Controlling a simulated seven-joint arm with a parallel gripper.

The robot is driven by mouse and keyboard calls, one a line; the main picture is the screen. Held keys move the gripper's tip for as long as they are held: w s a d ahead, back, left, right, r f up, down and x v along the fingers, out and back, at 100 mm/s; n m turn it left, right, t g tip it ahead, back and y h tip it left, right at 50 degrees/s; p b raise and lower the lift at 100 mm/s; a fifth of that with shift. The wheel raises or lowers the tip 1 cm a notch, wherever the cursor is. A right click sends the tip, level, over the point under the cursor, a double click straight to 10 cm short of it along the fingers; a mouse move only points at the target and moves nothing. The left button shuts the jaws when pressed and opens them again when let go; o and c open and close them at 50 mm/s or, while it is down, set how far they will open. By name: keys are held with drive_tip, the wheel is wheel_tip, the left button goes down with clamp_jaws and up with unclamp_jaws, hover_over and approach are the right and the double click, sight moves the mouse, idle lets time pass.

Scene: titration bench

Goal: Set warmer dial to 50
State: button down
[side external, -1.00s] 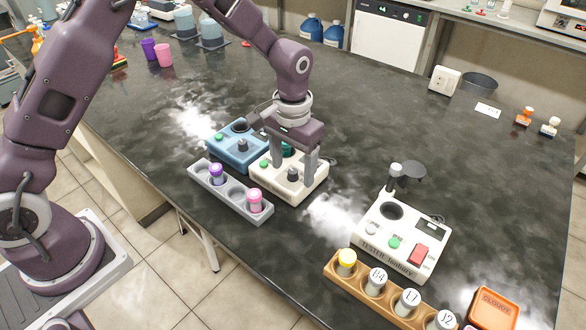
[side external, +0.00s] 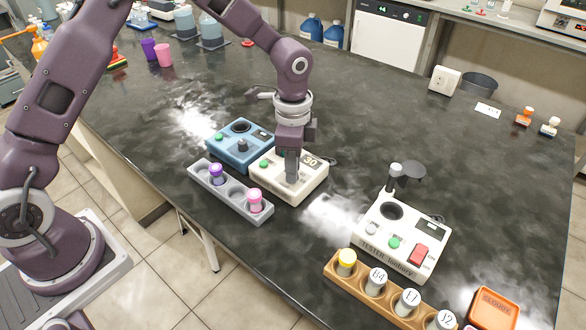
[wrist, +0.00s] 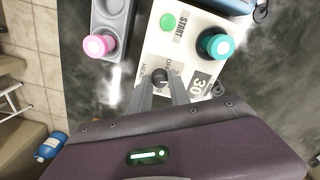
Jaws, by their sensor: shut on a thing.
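The white warmer (side external: 310,180) stands near the bench's front edge. In the wrist view its body (wrist: 195,45) shows a green button (wrist: 168,22) beside the START label, a display (wrist: 201,83) that appears to read 30, and a dark round dial (wrist: 161,77). A teal-capped vial (wrist: 216,44) sits in its well; my arm hides it in the side view. My gripper (side external: 291,182) points down over the dial. In the wrist view its two fingers (wrist: 161,84) are on either side of the dial, shut on it. The dial is hidden in the side view.
A blue device (side external: 226,151) stands close behind the warmer to the left. A grey rack (side external: 205,174) with purple-capped and pink-capped vials (side external: 255,200) lies along its front. The tester (side external: 377,238) and a wooden rack (side external: 333,272) are to the right.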

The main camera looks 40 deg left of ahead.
drive_tip(key=c, duration=1.8)
unclamp_jaws()
clamp_jaws()
drive_tip(key=m, duration=1.2)
drive_tip(key=o, duration=1.1)
unclamp_jaws()
